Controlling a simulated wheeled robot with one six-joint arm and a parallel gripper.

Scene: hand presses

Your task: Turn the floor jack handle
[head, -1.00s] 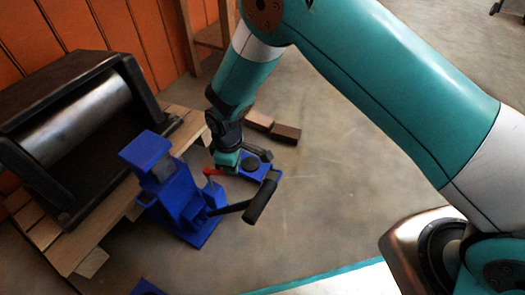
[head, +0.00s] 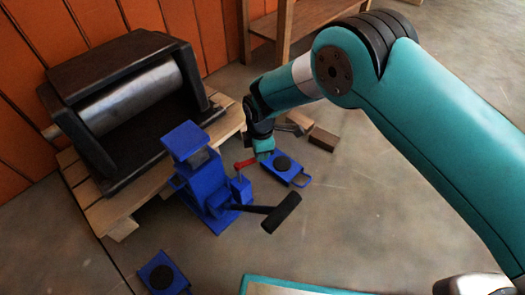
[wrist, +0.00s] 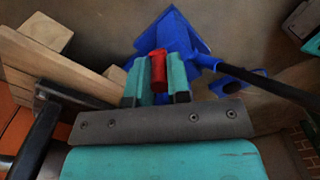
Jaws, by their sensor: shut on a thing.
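The blue floor jack (head: 203,192) stands upright on the floor beside a wooden pallet. A black lever (head: 284,211) with a thick grip sticks out from its base to the right. A small red handle (head: 245,163) is at the jack's right side. My gripper (head: 258,158) reaches down to it from behind. In the wrist view the red handle (wrist: 158,68) sits between the two teal fingers, which are shut on it. The blue jack body shows just beyond the fingers, and part of it is hidden.
A black press with a steel roller (head: 130,97) stands on the pallet (head: 105,212) at left. Blue plates with black discs lie on the floor, one right of the gripper (head: 299,179), one at front (head: 160,273). Wooden blocks (head: 323,138) lie behind. Floor at right is open.

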